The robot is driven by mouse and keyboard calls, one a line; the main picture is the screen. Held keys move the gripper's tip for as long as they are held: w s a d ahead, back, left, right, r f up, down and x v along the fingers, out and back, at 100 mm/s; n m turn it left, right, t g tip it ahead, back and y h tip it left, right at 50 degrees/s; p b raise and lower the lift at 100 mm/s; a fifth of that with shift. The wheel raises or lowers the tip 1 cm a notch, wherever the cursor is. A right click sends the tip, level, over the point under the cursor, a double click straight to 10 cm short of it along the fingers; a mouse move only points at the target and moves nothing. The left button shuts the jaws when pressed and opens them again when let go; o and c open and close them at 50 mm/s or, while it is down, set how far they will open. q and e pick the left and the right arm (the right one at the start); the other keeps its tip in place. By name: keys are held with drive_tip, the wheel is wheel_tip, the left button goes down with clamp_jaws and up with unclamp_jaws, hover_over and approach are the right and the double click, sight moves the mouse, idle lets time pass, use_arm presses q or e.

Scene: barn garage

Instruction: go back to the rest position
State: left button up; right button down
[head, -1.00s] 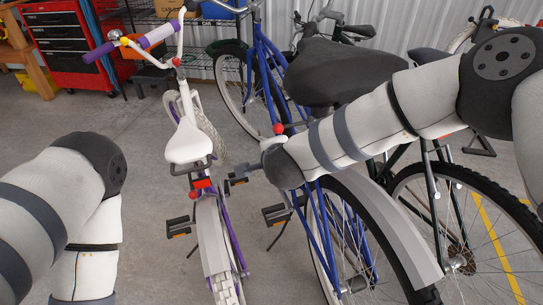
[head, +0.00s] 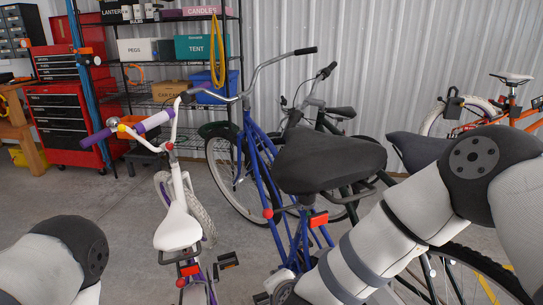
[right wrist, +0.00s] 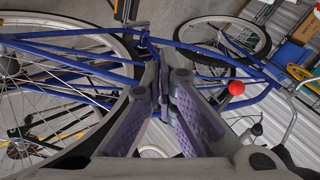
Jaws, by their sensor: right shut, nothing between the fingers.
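My right arm (head: 400,235) comes in from the right in the head view and reaches down in front of the blue bicycle; its gripper is out of that view. In the right wrist view my right gripper (right wrist: 163,100) is shut and empty, with the blue bicycle frame (right wrist: 75,62) and a wheel behind it. I cannot tell how close the fingers are to the frame. My left arm (head: 60,262) shows only at the lower left of the head view, and its gripper is outside the picture.
The white and purple bicycle (head: 177,228) stands between my arms. The blue bicycle's black seat (head: 328,158) is beside my right arm. A red tool chest (head: 70,125) and a wire shelf (head: 180,18) with boxes stand behind. Bare floor (head: 75,195) shows at the left.

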drive_tip(key=s+d+f+n+g, duration=0.2)
drive_tip(key=s+d+f, duration=0.25)
drive_tip(key=s, duration=0.25)
drive_tip(key=s+d+f+n+g, duration=0.2)
drive_tip(key=s+d+f, duration=0.1)
drive_tip(key=s+f, duration=0.3)
drive_tip(key=s+d+n+g, duration=0.2)
drive_tip(key=s+d, duration=0.2)
drive_tip(key=s, duration=0.5)
drive_tip(key=s+d+f+n+g+h, duration=0.1)
drive_tip(key=s+d, duration=0.4)
drive_tip(key=s, duration=0.5)
drive_tip(key=s+d+n+g, duration=0.3)
drive_tip(key=s+d+g, duration=0.1)
drive_tip(key=s, duration=0.6)
drive_tip(key=shift+s+d+f+h, duration=0.2)
drive_tip(key=shift+d+f+h, duration=0.1)
drive_tip(key=shift+d+h, duration=0.15)
